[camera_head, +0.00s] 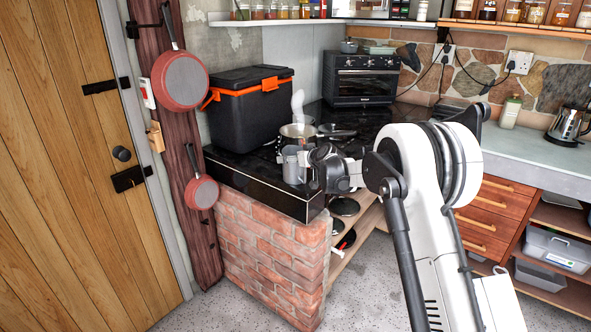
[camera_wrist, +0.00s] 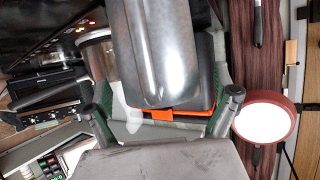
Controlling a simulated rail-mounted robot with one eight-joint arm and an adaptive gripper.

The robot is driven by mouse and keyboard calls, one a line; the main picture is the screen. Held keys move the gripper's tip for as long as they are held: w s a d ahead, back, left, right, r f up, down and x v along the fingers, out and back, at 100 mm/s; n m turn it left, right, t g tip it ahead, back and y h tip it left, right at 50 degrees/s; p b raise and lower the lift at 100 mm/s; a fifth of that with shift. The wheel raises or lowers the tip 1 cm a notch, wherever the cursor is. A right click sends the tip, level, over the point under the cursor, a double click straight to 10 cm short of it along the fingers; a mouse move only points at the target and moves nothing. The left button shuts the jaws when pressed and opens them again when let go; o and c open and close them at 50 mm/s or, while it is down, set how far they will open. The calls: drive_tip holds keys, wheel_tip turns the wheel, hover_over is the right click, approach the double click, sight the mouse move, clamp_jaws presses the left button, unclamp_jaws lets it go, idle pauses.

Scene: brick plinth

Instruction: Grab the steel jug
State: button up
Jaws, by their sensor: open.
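The steel jug (camera_head: 292,165) stands near the front edge of the black plinth top, just left of my gripper (camera_head: 316,162). It is a plain grey metal vessel. In the wrist view the jug (camera_wrist: 160,55) fills the upper middle, cut off by the top edge. My gripper (camera_wrist: 163,103) is open, with one finger to each side of the jug in this view. I cannot tell whether the jug is fully between the fingers, and I see no clear contact. The far side of the jug is hidden.
A steaming pot (camera_head: 298,136) stands close behind the jug. A black cool box (camera_head: 245,110) with orange trim is at the back left of the plinth. Red pans (camera_head: 181,80) hang on the post at left. A toaster oven (camera_head: 362,80) stands behind.

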drive_tip(key=shift+w+a+f, duration=0.15)
drive_tip(key=shift+w+a, duration=0.05)
drive_tip(key=shift+w, duration=0.2)
drive_tip(key=shift+c, duration=0.5)
drive_tip(key=c, duration=1.8)
drive_tip(key=shift+r, duration=0.2)
